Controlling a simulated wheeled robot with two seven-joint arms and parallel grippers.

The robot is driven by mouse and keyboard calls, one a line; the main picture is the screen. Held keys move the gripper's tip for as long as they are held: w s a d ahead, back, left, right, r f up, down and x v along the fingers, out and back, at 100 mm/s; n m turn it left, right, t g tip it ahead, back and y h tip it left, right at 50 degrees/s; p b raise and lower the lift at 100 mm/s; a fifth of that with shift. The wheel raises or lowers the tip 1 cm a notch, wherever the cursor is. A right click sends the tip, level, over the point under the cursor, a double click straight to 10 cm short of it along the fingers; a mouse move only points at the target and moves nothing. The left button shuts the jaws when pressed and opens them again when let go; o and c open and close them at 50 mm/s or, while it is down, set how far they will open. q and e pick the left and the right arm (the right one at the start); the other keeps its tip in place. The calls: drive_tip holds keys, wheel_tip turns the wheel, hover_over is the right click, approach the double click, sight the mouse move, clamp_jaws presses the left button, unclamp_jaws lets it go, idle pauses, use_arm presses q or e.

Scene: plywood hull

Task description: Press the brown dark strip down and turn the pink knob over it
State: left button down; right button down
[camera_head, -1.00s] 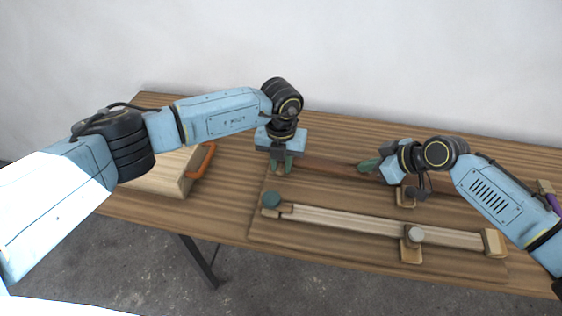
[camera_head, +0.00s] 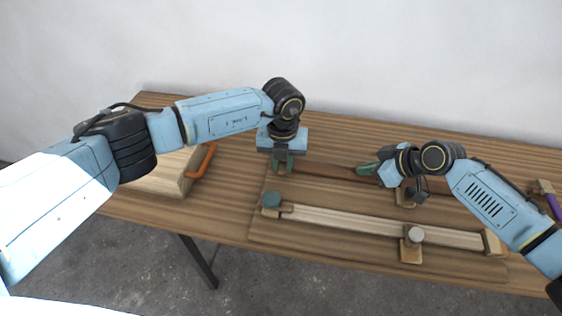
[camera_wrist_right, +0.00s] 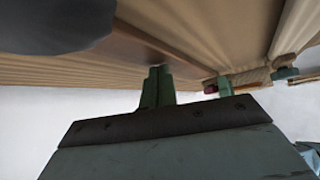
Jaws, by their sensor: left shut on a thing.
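The brown dark strip (camera_head: 325,169) lies along the back of the board and runs right behind my right wrist. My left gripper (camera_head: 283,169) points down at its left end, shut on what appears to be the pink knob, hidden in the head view. In the right wrist view a small pink-red bit (camera_wrist_right: 211,89) shows beside the left gripper's green fingers (camera_wrist_right: 225,86). My right gripper (camera_head: 366,169) is at the strip's middle, its fingers together; in its wrist view the fingertips (camera_wrist_right: 158,75) meet the strip (camera_wrist_right: 150,50), though contact is unclear.
In front lies a pale strip (camera_head: 345,220) with a teal knob (camera_head: 272,200) at its left and a grey knob (camera_head: 416,235) toward its right. A wooden block (camera_head: 160,182) with an orange handle (camera_head: 202,161) stands at left. A purple-handled tool (camera_head: 552,204) lies at the right edge.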

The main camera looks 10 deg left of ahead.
use_arm(q)
drive_tip(key=shift+w+d+n, duration=0.1)
drive_tip(key=shift+d+n, duration=0.15)
drive_tip(key=shift+n, duration=0.65)
use_arm(e)
drive_tip(key=shift+d+f, duration=0.1)
drive_tip(key=shift+f, duration=0.05)
use_arm(q)
drive_tip(key=shift+w+d+n, duration=0.1)
drive_tip(key=shift+d+n, duration=0.2)
drive_tip(key=shift+n, duration=0.8)
use_arm(e)
drive_tip(key=shift+s, duration=0.1)
use_arm(q)
drive_tip(key=shift+n, duration=0.3)
drive_tip(key=shift+w+d+n, duration=0.15)
drive_tip(key=shift+d+n, duration=0.05)
drive_tip(key=shift+n, duration=0.5)
drive_tip(key=shift+w+d+n, duration=0.15)
drive_tip(key=shift+n, duration=0.55)
